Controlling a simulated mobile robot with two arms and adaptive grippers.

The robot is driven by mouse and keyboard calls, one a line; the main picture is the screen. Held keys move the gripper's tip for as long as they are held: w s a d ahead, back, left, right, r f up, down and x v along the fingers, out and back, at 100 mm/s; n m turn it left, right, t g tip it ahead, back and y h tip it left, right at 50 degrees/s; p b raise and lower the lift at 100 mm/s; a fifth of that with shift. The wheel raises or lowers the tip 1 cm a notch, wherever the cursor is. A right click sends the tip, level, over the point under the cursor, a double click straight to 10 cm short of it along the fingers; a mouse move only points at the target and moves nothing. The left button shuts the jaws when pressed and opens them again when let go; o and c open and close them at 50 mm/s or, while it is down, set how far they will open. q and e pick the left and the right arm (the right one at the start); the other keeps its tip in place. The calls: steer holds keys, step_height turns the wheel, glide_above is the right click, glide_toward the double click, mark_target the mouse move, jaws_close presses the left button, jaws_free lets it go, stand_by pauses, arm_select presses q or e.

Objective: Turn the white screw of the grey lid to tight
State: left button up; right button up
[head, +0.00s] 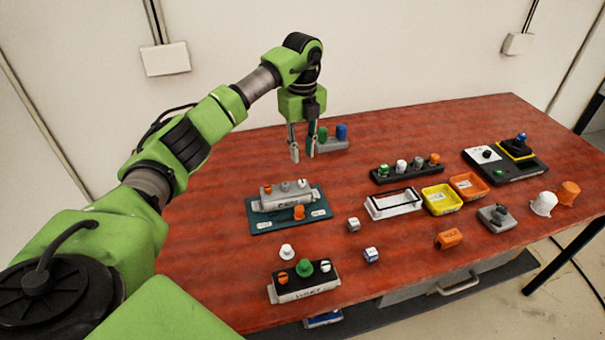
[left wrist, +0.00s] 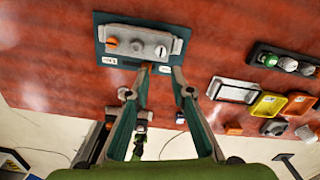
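The grey lid (head: 288,198) lies on a teal mat (head: 262,224) left of the table's middle. On its top are an orange screw (head: 267,188), a grey screw (head: 285,186) and the white screw (head: 302,183) at the right end. In the left wrist view the white screw (left wrist: 160,51) shows a dark slot; its tightness cannot be told. An orange knob (head: 299,212) stands on the mat in front of the lid. My left gripper (head: 301,157) is open and empty, pointing down, above and behind the lid, apart from it. My right gripper is not in view.
A black block (head: 306,290) with orange, green and white tops stands in front, a white knob (head: 287,251) behind it. A grey block with green and blue knobs (head: 341,132) is close to my left gripper. Yellow (head: 440,207) and orange trays (head: 468,194) lie right.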

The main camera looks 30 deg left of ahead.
arm_select(q)
steer(key=p, duration=0.1)
glide_above(302, 181)
step_height(302, 181, down, 6)
steer(key=shift+f, duration=0.1)
step_height(302, 181, down, 3)
steer(key=shift+f+p, duration=0.15)
steer(key=shift+p, duration=0.4)
steer(key=shift+f, duration=0.45)
jaws_close()
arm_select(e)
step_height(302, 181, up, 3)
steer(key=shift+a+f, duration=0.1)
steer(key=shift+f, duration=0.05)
